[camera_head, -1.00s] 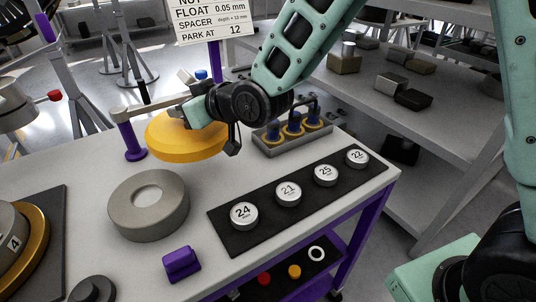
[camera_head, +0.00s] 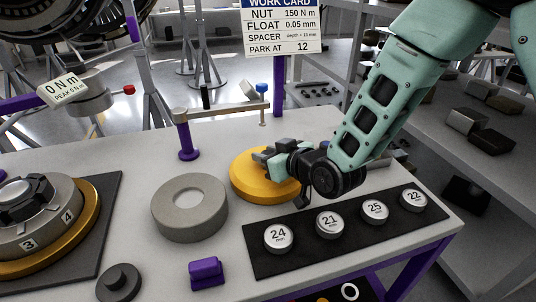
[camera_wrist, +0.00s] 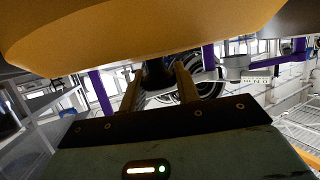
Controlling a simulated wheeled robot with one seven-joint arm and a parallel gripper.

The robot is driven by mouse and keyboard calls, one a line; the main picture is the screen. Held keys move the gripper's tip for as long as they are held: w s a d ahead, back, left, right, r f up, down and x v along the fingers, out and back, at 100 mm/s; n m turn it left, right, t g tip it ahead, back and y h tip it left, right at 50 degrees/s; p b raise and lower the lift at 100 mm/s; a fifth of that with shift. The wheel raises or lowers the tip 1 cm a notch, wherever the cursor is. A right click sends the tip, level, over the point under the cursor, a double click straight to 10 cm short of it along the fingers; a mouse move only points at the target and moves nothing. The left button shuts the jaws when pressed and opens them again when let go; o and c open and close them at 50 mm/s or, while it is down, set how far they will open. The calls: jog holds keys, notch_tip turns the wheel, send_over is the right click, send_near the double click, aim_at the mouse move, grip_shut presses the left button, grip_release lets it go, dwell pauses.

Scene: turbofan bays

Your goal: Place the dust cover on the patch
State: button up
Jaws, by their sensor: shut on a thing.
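The dust cover looks to be the yellow round disc (camera_head: 250,183) in the head view, right of the grey ring. My gripper (camera_head: 270,158) is shut on it from its right side. The disc is low over the table; I cannot tell whether it touches the top. In the wrist view the yellow disc (camera_wrist: 130,28) fills the upper part, in front of my gripper's fingers (camera_wrist: 163,82). I cannot make out a separate patch; the area under the disc is hidden.
The grey ring (camera_head: 167,207) stands left of the disc. A black mat (camera_head: 301,243) with numbered spacers lies in front and to the right. A purple post with an arm (camera_head: 187,135) stands behind. A purple block (camera_head: 206,273) and a dark knob (camera_head: 118,283) are near the front.

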jog(key=shift+f, duration=0.15)
jog(key=shift+f, duration=0.15)
jog(key=o, duration=1)
jog(key=shift+r, duration=0.2)
jog(key=shift+r, duration=0.1)
jog(key=b+v, duration=0.1)
jog(key=v, duration=0.4)
jog(key=b+v, duration=0.2)
jog(key=v, duration=0.2)
jog(key=shift+s+d, duration=0.25)
jog(key=shift+s, duration=0.15)
jog(key=b+v, duration=0.2)
jog(key=b, duration=0.3)
